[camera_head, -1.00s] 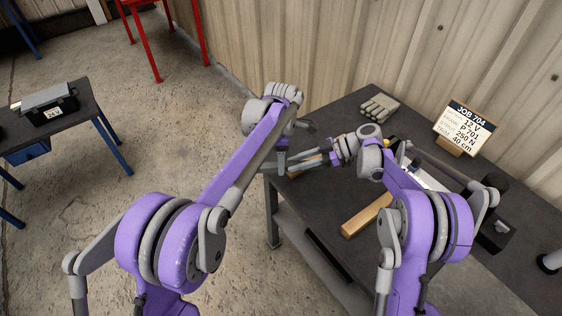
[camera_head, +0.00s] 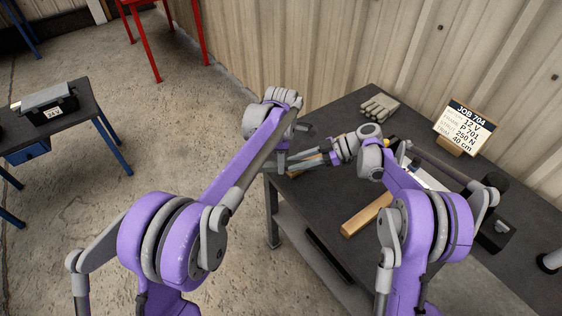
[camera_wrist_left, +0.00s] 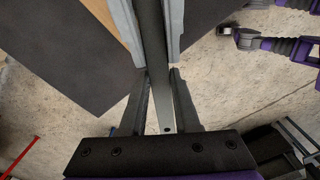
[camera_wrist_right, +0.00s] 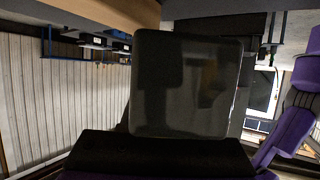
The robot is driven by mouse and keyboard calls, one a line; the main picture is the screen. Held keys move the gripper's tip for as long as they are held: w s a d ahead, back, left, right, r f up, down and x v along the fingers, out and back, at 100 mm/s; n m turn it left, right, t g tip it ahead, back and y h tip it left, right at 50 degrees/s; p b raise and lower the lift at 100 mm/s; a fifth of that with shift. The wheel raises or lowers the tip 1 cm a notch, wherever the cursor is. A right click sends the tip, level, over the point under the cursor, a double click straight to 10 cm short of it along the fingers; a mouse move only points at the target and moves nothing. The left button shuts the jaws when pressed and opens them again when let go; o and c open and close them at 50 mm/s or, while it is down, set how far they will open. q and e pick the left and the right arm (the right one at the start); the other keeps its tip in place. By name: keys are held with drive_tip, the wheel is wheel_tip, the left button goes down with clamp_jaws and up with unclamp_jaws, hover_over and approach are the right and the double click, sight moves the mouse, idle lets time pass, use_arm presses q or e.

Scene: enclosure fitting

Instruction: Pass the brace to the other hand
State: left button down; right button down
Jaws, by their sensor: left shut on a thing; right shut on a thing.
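The brace is a long grey bar (camera_wrist_left: 168,108) with a small hole near its lower end. In the left wrist view it runs lengthwise between the dark fingers of my left gripper (camera_wrist_left: 161,74), which is shut on it. Two lighter grey fingers flank the bar farther up that view, apparently those of my right gripper. In the head view my left gripper (camera_head: 292,160) and my right gripper (camera_head: 328,155) meet above the table's near left corner. Their fingers hide most of the bar there. A large dark block fills the middle of the right wrist view and hides the right fingertips.
The dark table (camera_head: 340,115) carries a wooden block (camera_head: 366,215), gloves (camera_head: 380,107) and a job sign (camera_head: 464,127). Another wooden piece lies below the grippers. A side table with a grey-topped box (camera_head: 48,103) stands at left. Open floor lies between the tables.

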drive_tip(key=c, duration=0.6)
unclamp_jaws()
drive_tip(key=shift+o, duration=0.2)
